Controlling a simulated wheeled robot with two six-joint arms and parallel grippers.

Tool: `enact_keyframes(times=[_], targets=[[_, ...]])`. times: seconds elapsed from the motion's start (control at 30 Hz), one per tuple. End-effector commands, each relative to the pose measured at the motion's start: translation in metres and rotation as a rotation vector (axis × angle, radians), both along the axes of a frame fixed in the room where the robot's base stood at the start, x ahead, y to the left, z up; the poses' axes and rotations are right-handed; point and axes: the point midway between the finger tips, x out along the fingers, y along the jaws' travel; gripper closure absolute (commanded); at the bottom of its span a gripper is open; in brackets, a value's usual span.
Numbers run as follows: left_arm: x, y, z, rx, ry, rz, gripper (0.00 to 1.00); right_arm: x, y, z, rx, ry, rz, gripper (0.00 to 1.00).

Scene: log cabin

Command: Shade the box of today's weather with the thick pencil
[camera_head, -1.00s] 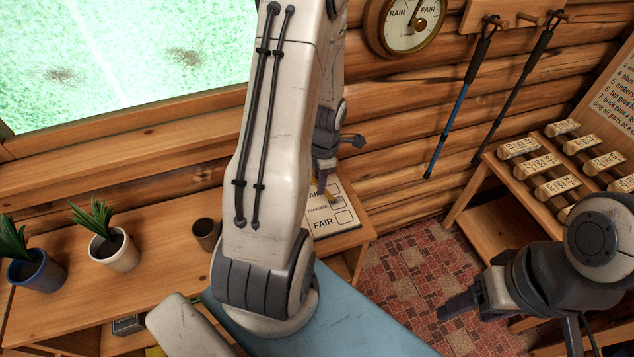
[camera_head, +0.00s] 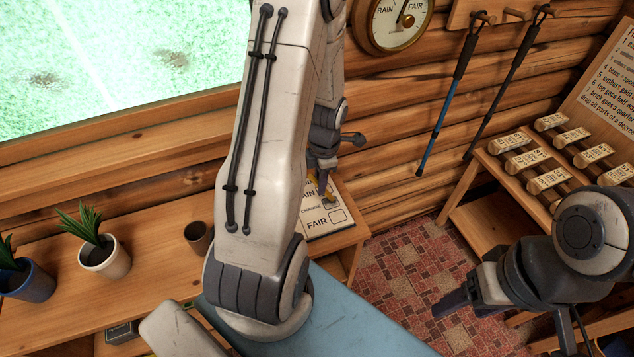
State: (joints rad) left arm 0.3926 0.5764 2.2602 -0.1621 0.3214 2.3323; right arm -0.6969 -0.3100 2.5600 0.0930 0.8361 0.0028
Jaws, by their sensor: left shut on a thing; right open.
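A white weather card (camera_head: 322,232) lies on the wooden desk with RAIN, CHANGE and FAIR rows and a box beside each. The FAIR box looks blank; the upper boxes are partly hidden. My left gripper (camera_head: 326,172) is over the card, shut on a yellowish thick pencil (camera_head: 328,192), mostly hidden. The pencil's lower end is by the RAIN and CHANGE boxes; I cannot tell whether it touches. A round barometer (camera_head: 386,30) hangs on the wall, its top cut off; its pointer is up between RAIN and FAIR. My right gripper (camera_head: 450,302) is open and empty over the rug.
Potted plants (camera_head: 112,264) and a brown cup (camera_head: 197,236) stand on the desk at left. Trekking poles (camera_head: 447,105) hang on the log wall. A rack of labelled wooden blocks (camera_head: 526,160) stands at right. My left arm hides much of the middle.

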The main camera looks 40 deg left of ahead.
Motion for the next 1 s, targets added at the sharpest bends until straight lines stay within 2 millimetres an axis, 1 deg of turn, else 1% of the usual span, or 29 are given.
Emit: enact_keyframes(times=[0.2, 1.0], targets=[[0.0024, -0.0050, -0.0012, -0.001, 0.002, -0.001, 1.00, 0.0000, 0.0000, -0.0024, 0.000, 0.000, 0.000, 0.34], [0.0054, -0.0088, 0.0005, -0.001, 0.001, 0.000, 1.00, 0.0000, 0.0000, -0.0052, 0.000, 0.000, 0.000, 0.34]])
